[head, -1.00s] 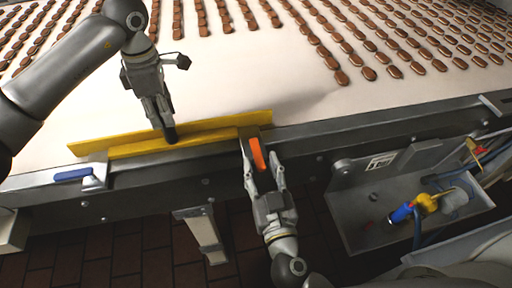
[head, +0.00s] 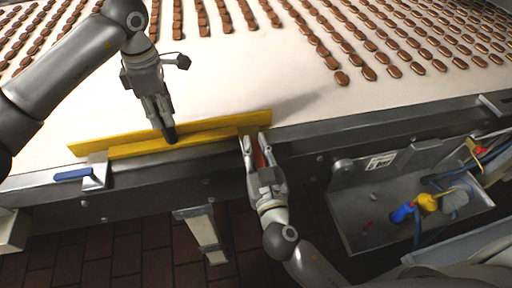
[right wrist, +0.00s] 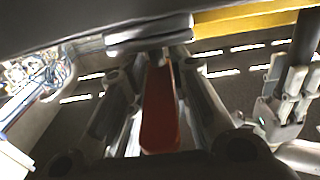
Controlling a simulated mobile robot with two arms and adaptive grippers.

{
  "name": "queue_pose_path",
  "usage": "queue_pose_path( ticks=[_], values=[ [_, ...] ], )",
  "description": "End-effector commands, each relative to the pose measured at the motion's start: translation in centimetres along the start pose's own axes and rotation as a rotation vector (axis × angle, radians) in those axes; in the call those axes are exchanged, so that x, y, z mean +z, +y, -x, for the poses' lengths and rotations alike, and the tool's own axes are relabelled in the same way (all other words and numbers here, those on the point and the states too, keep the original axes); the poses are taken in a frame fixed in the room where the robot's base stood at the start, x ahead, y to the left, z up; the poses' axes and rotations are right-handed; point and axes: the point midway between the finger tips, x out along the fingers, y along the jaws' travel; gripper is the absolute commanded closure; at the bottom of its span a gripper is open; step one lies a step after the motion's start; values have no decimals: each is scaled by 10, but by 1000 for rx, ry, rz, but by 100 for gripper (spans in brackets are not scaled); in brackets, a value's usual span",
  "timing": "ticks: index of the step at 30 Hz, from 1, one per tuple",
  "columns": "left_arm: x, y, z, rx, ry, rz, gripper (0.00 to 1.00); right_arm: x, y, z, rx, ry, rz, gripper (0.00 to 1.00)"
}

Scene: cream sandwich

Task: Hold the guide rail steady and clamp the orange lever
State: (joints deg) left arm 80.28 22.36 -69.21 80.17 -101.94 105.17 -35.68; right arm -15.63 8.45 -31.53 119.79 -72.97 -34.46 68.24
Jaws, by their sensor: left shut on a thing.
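The yellow guide rail (head: 205,136) lies along the near edge of the belt. My left gripper (head: 170,134) is shut on it near its middle, fingers pointing down. The orange lever (head: 262,154) is at the rail's right end, on the belt's side frame. My right gripper (head: 258,143) reaches up from below, its fingers on either side of the lever. In the right wrist view the lever (right wrist: 160,112) stands between the fingers with gaps beside it, so they look open. The gripper partly hides the lever in the head view.
A blue lever (head: 73,174) is on a bracket at the rail's left end. The pale belt (head: 250,75) carries rows of brown biscuits beyond a clear stretch. A grey tray (head: 350,205) with tools hangs at the right, close to my right arm.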

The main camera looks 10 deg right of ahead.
Motion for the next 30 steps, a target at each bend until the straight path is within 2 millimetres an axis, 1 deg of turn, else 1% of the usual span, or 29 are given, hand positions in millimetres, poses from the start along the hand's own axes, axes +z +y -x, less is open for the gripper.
queue_pose_path(
  ticks=[1,3,20,26,30],
  values=[
    [0,0,0,1,0,0,100,0,0,0,1,0,0,92],
    [0,0,0,1,0,0,100,0,0,0,1,0,0,100],
    [0,0,0,1,0,1,100,0,2,0,-20,1,3,100],
    [0,0,0,1,0,0,100,1,4,-1,-97,-2,4,100],
    [0,0,0,0,0,-1,100,1,6,-1,-199,-1,5,100]
  ],
)
